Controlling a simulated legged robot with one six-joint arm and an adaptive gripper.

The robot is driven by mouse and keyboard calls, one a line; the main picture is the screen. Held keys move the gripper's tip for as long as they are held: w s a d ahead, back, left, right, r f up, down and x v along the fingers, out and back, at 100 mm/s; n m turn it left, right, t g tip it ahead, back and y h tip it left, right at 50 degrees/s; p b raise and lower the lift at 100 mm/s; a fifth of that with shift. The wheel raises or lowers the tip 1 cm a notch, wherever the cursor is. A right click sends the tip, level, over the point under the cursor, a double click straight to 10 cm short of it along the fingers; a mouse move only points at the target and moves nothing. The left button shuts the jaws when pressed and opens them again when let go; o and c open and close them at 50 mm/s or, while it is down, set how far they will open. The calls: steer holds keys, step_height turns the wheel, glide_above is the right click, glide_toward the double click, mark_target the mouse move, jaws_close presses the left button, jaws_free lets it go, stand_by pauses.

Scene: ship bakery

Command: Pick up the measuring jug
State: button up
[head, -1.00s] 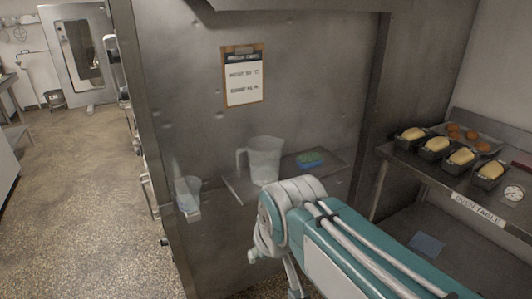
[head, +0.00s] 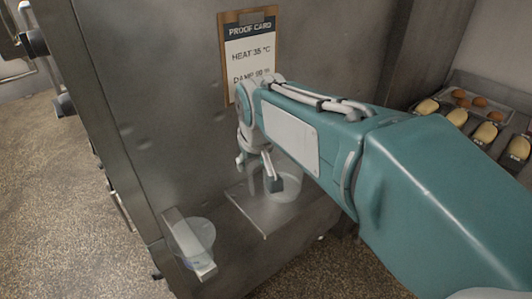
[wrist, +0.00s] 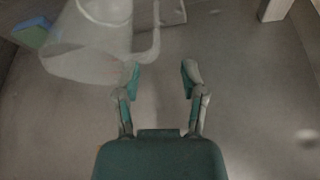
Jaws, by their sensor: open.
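The measuring jug is a clear, see-through vessel with a side handle. In the head view the jug (head: 284,191) stands on a small metal wall shelf (head: 258,218), partly hidden by my arm. In the wrist view the jug (wrist: 92,42) is at upper left, its handle on the right side. My gripper (head: 259,174) is open and empty in front of the shelf, at the jug's left side. In the wrist view my gripper (wrist: 160,76) has its fingertips just short of the handle, which lines up nearer the left finger. I cannot tell the exact depth gap.
A clear cup (head: 195,236) sits in a wall bracket left of the shelf. A blue-green sponge (wrist: 32,34) lies beyond the jug in the wrist view. A proof card (head: 250,52) hangs above. Loaf tins (head: 487,131) stand at right. Open floor lies left.

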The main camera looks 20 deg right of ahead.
mark_target(251, 178)
steer(key=x, duration=0.4)
steer(key=shift+d+f, duration=0.15)
steer(key=shift+f, duration=0.15)
steer(key=shift+x, duration=3.15)
steer(key=shift+w+r, duration=0.1)
jaws_close()
